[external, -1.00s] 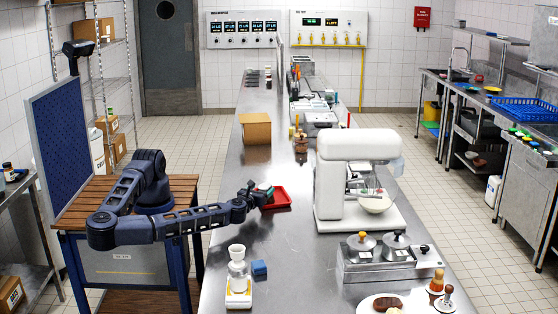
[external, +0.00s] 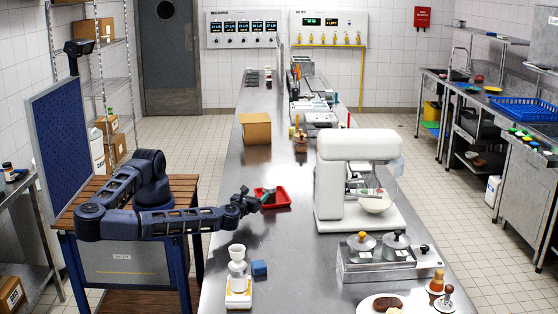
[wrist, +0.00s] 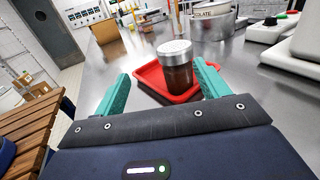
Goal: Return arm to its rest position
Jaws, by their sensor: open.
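My gripper (external: 262,195) is at the near left edge of the red tray (external: 284,199) on the steel counter. In the wrist view its two teal fingers (wrist: 162,72) are wide apart, with nothing held between them. A jar with a silver lid and dark brown contents (wrist: 178,72) stands upright in the red tray (wrist: 150,78), beyond the fingers. In the external view the jar is small and partly hidden by the gripper.
A white stand mixer (external: 330,180) stands right of the tray. A cardboard box (external: 256,130) stands farther back. The counter between box and tray is clear.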

